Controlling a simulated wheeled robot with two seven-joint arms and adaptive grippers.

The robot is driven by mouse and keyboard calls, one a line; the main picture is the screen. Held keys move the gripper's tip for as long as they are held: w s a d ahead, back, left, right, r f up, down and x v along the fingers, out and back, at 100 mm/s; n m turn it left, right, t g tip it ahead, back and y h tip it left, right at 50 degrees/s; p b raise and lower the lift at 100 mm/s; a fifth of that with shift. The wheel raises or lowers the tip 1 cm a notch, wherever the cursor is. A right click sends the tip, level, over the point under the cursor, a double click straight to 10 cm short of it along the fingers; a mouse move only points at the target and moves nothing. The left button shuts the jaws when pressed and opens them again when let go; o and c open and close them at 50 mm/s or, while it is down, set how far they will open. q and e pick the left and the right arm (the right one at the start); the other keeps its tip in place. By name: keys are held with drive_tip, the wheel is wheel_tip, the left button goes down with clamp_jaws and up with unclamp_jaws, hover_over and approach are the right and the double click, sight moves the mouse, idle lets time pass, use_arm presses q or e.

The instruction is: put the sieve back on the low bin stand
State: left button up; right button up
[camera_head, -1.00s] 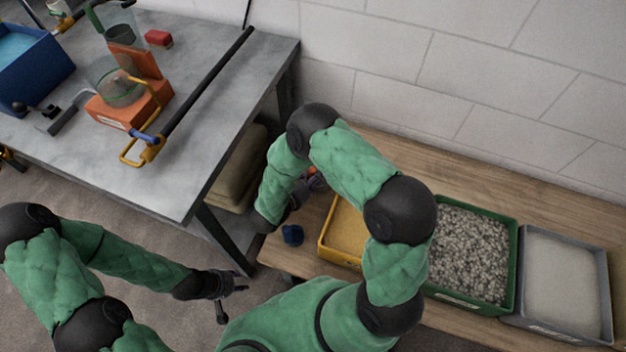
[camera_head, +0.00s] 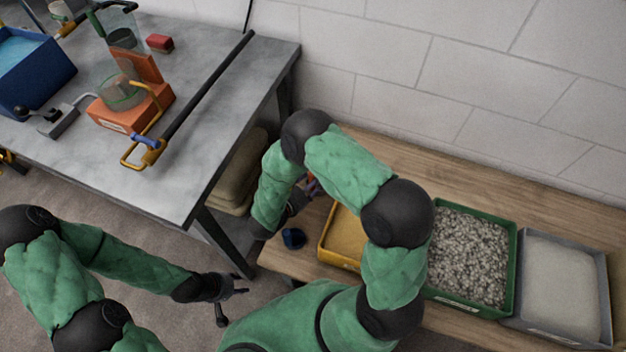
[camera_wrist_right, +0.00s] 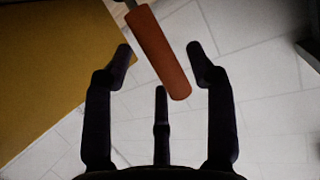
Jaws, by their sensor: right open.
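The sieve shows clearly only by what looks like its orange-red handle (camera_wrist_right: 162,52). In the right wrist view the handle reaches down from the top edge to between the fingertips of my right gripper (camera_wrist_right: 160,65), which is open, with gaps on both sides. The sieve's head is out of that view. In the head view a small orange-red bit (camera_head: 313,186) shows beside my right gripper (camera_head: 297,200), which is partly hidden by my arm. My left gripper (camera_head: 230,298) hangs over the floor with its fingers apart and empty.
A wooden bench (camera_head: 460,165) along the wall carries a yellow bin (camera_head: 324,246), a green bin of gravel (camera_head: 514,268) and a grey bin of pale material (camera_head: 606,305). A grey table (camera_head: 215,130) holds orange equipment (camera_head: 130,112).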

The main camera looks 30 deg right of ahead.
use_arm(q)
drive_tip(key=shift+r+p, duration=2)
drive_tip(key=shift+r, duration=0.25)
use_arm(e)
drive_tip(key=v, duration=1)
drive_tip(key=shift+a+r, duration=0.15)
drive_tip(key=shift+a, duration=0.1)
drive_tip(key=shift+s, duration=0.15)
